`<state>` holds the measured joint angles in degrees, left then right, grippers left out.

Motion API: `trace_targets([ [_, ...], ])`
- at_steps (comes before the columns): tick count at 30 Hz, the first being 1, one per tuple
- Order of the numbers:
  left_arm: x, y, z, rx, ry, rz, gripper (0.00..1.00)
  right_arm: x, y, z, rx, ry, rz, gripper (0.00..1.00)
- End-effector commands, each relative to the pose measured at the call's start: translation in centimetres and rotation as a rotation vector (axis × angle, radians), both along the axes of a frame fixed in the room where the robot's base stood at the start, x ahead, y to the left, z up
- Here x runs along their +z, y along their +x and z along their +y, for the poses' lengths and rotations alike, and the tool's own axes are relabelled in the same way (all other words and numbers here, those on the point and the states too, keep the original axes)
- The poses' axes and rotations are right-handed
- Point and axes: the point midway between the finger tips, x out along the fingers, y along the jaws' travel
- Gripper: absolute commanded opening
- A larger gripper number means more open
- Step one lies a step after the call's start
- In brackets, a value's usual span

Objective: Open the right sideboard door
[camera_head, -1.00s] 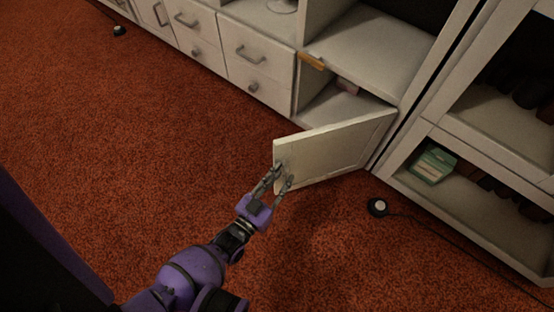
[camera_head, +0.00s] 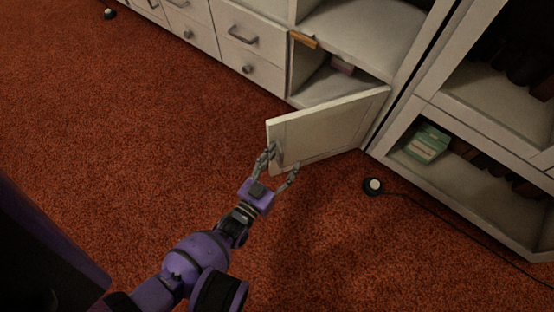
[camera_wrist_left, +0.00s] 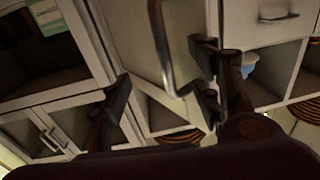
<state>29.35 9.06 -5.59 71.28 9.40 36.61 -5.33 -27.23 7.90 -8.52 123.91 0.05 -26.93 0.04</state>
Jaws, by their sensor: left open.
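The right sideboard door (camera_head: 335,125) is a pale panel standing swung well out from its compartment, hinged at its right side in the head view. Its handle (camera_head: 279,152) is a metal bar near the free edge; it also shows as a curved bar in the left wrist view (camera_wrist_left: 163,55). My left gripper (camera_head: 282,160) is open at the free edge of the door, with its fingers spread around the handle area. In the wrist view the handle lies between the spread fingers (camera_wrist_left: 163,80). Whether a finger touches the door is unclear. My right gripper is not in view.
The open compartment (camera_head: 325,88) shows a small pinkish item (camera_head: 343,66) inside. Drawers (camera_head: 243,45) run to the left. A shelf unit with a green box (camera_head: 427,142) stands at right. A round black and white device (camera_head: 373,186) with a cable lies on the red carpet.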

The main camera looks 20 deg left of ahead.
Motion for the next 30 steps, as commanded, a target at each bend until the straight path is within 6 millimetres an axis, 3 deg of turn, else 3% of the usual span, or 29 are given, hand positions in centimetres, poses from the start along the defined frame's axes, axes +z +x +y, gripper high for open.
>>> trace_targets([
  [1,0.4,0.5,-1.5,-0.022,-0.003,-0.005,0.39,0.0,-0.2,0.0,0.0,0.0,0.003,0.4],
  [8,0.3,0.5,-1.5,-0.023,-0.005,-0.003,0.48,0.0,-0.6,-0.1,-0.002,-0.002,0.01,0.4],
  [17,0.3,-0.3,-1.3,-0.022,-0.004,-0.002,0.43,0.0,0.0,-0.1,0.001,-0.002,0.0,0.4],
  [20,0.2,-1.9,-1.0,-0.021,-0.005,-0.001,0.29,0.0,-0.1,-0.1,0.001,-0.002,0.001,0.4],
  [30,0.0,-9.1,0.7,-0.013,-0.004,0.004,0.29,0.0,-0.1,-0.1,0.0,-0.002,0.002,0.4],
])
